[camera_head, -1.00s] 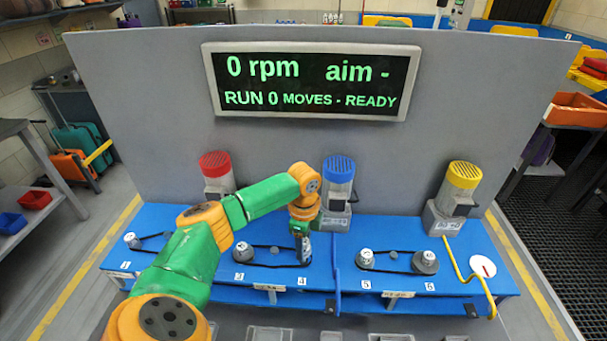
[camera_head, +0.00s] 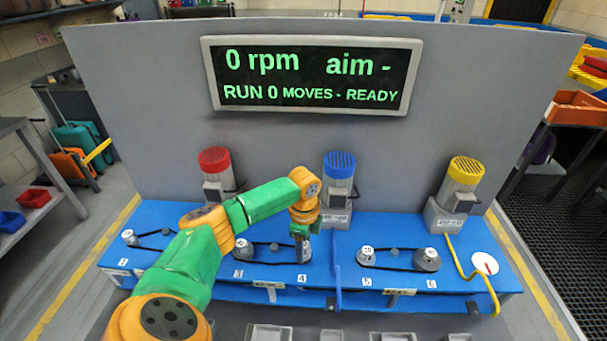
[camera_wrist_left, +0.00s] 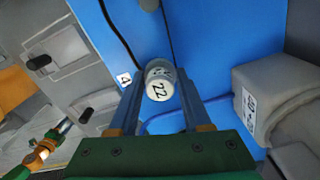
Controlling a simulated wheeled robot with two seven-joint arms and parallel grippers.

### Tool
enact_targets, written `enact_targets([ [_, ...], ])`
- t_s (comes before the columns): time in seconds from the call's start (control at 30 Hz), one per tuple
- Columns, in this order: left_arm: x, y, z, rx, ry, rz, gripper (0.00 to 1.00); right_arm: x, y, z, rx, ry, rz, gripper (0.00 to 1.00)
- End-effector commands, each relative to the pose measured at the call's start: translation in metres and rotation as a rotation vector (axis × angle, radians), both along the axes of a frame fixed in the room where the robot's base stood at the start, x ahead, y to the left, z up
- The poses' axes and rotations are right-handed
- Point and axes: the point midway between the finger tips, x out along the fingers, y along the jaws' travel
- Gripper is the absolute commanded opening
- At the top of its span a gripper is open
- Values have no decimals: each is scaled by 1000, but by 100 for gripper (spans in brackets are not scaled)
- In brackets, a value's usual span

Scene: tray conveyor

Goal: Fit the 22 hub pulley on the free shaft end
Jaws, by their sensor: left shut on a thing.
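The 22 hub pulley (camera_wrist_left: 159,86) is a small pale cylinder with "22" on its end face. My left gripper (camera_wrist_left: 160,90) is shut on it, a finger on either side. In the head view the left gripper (camera_head: 302,250) points down at station 4 on the blue bench (camera_head: 335,290). Dark belt strands run up to both sides of the pulley in the wrist view. The shaft end under it is hidden, so I cannot tell how far the pulley sits on it. My right gripper is not in view.
Pulleys stand at station 3 (camera_head: 240,251), station 5 (camera_head: 367,255) and station 6 (camera_head: 427,260). Red (camera_head: 215,170), blue (camera_head: 339,178) and yellow (camera_head: 462,184) motors stand behind. Grey trays (camera_head: 270,334) lie in front.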

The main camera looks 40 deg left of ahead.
Motion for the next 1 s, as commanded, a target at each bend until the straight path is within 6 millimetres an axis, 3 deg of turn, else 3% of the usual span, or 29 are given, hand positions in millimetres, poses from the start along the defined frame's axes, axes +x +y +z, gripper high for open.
enact_targets([
  [0.47,0,0,-13,0,0,0,0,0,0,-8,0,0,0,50],
  [0.5,0,0,-12,0,-1,0,59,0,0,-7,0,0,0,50],
  [0.6,0,0,-12,0,-1,0,83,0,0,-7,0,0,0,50],
  [0.87,0,0,-11,0,0,0,83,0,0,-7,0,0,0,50],
  [1.0,1,0,6,-1,-6,-1,83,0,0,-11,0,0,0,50],
])
